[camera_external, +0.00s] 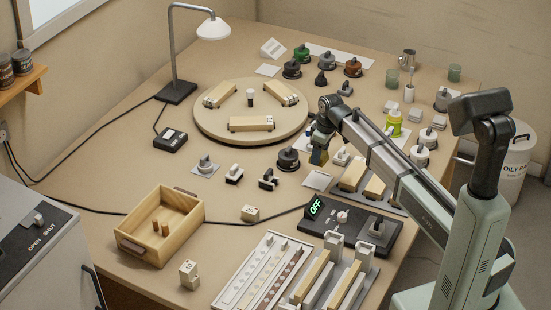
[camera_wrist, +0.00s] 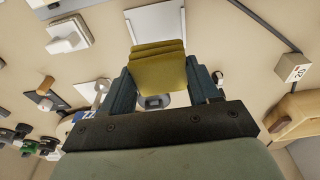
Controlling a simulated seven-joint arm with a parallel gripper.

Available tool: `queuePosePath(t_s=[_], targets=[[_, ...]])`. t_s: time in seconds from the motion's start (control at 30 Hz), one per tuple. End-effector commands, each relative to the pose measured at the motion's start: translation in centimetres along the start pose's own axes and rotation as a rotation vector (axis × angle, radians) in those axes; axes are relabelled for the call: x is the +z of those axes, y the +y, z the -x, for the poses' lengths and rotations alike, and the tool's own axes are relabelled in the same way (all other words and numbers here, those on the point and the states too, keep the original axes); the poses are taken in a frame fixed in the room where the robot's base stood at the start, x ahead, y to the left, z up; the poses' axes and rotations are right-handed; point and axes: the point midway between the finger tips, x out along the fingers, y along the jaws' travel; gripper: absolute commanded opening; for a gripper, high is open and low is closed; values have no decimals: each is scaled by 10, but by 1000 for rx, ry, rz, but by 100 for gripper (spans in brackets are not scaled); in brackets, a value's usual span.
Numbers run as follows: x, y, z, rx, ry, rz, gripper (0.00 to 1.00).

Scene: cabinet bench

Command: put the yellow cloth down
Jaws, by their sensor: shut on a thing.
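The yellow cloth (camera_wrist: 158,62), a folded mustard-coloured stack, is between the fingers of my gripper (camera_wrist: 165,92) in the wrist view. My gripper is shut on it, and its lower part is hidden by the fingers. A white square pad (camera_wrist: 156,20) lies on the bench just beyond the cloth in that view. In the external view my gripper (camera_external: 319,150) is right of the round turntable. Only a small yellowish patch of the cloth shows there, and its height above the bench is hard to tell.
The round turntable (camera_external: 215,127) carries several wooden-sided pieces. Dark and white knobs stand around it, including a black knob (camera_external: 288,160). An open wooden box (camera_external: 185,203) is at the front left. A switch panel reading OFF (camera_external: 340,225) and a slotted rack (camera_external: 262,272) are in front.

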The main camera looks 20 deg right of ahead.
Motion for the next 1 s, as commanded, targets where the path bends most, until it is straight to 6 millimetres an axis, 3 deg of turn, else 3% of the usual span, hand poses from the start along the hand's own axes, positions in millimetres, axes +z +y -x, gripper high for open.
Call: queuePosePath(t_s=[0.2, 0.7, 1.0], targets=[[6, 0, -35, -1, -1, 0, 32], [12, 1, -80, 0, 0, 0, 32], [12, 1, -82, 0, 0, 0, 32]])
